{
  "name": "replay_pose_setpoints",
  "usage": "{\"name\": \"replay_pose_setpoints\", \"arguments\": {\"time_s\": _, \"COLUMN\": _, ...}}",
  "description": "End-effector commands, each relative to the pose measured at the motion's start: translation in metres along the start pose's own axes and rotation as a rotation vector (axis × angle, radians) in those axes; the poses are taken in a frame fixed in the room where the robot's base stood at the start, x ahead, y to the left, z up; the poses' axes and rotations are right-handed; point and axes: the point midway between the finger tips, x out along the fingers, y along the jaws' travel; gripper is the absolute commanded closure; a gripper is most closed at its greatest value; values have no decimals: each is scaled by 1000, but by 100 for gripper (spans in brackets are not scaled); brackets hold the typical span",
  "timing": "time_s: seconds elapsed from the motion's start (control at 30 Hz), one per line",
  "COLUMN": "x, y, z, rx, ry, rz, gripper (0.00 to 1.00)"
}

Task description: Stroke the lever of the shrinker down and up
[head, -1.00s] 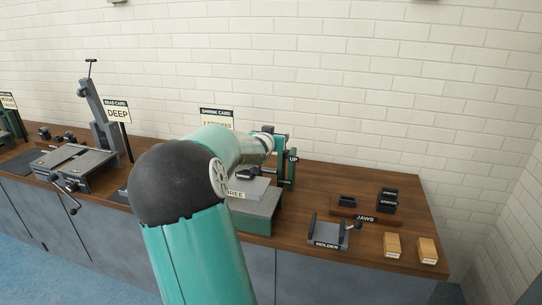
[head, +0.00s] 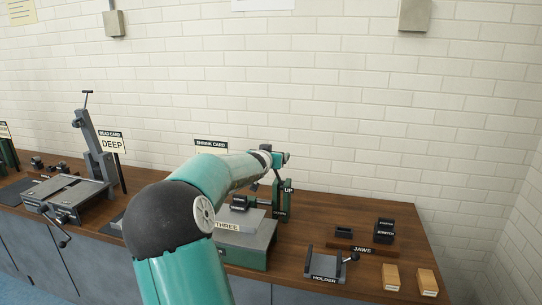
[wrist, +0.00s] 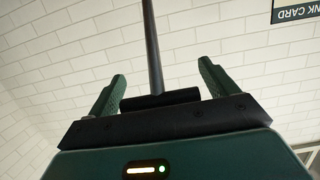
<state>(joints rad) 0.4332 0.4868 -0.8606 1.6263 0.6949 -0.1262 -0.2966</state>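The shrinker (head: 245,256) stands on the bench behind my arm, with a grey-green base, a plate marked THREE and a green post with an UP label (head: 288,189). My gripper (head: 279,158) is above and slightly left of that label. In the wrist view my gripper (wrist: 161,88) has its two green fingers spread wide. A black crosswise grip of the lever (wrist: 160,98) lies between them near the palm, and its dark rod (wrist: 152,45) runs up out of view. I cannot tell whether the grip touches the palm. My arm hides part of the shrinker.
The SHRINK CARD sign (head: 211,146) stands behind my arm. To the right are a holder (head: 326,263), a jaws rack (head: 345,246) and two wooden blocks (head: 391,277). Another machine (head: 65,192) and the DEEP card (head: 112,143) stand left. The wall is behind.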

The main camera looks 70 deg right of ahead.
Motion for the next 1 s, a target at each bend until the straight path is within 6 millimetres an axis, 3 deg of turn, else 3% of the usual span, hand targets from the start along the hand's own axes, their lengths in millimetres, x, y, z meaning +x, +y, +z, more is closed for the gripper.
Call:
{"name": "replay_pose_setpoints", "arguments": {"time_s": 0.37, "x": -4, "y": -1, "z": -2, "rx": 1, "ry": 3, "rz": -2, "gripper": 15}}
{"name": "replay_pose_setpoints", "arguments": {"time_s": 1.0, "x": -66, "y": -3, "z": -2, "rx": 0, "ry": 3, "rz": -5, "gripper": 15}}
